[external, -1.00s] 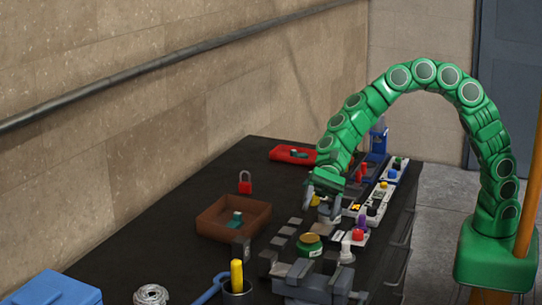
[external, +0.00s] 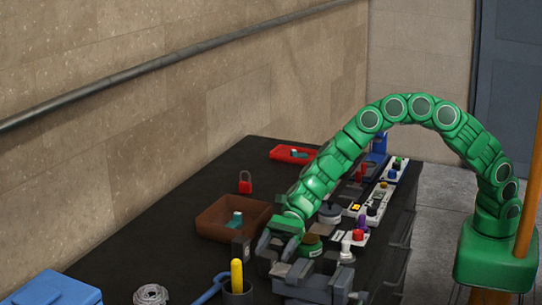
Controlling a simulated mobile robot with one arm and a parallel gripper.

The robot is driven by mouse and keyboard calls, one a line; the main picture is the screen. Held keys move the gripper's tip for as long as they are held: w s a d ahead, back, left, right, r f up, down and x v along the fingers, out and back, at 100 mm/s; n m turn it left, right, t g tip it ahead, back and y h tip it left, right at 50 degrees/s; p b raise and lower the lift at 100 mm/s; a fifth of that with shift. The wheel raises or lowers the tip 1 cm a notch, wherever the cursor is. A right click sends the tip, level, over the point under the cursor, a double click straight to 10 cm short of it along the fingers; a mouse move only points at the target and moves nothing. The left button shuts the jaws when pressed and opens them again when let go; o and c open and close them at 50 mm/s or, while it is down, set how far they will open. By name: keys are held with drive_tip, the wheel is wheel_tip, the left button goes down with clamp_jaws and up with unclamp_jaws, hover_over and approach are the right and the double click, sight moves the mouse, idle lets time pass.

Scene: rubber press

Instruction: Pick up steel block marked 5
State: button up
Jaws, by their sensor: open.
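My green arm reaches over the black table, and my grey gripper (external: 277,248) points down with its two fingers apart. It is over the spot where a row of grey steel blocks lies. The gripper and arm hide most of that row, and part of a grey block (external: 279,269) shows just in front of the fingers. No number can be read, so I cannot tell which block is marked 5. Whether the fingers touch a block or straddle one cannot be told from this view.
A green-topped round tin (external: 312,244) and a grey vise-like fixture (external: 309,284) are close on the right. A dark upright block (external: 240,249) and a cup with a yellow marker (external: 237,275) stand left. A brown tray (external: 212,224) lies behind, near a red padlock (external: 245,182).

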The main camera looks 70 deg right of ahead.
sight(264, 267)
drive_tip(key=shift+x, duration=3.05)
drive_tip(key=shift+r, duration=0.15)
clamp_jaws()
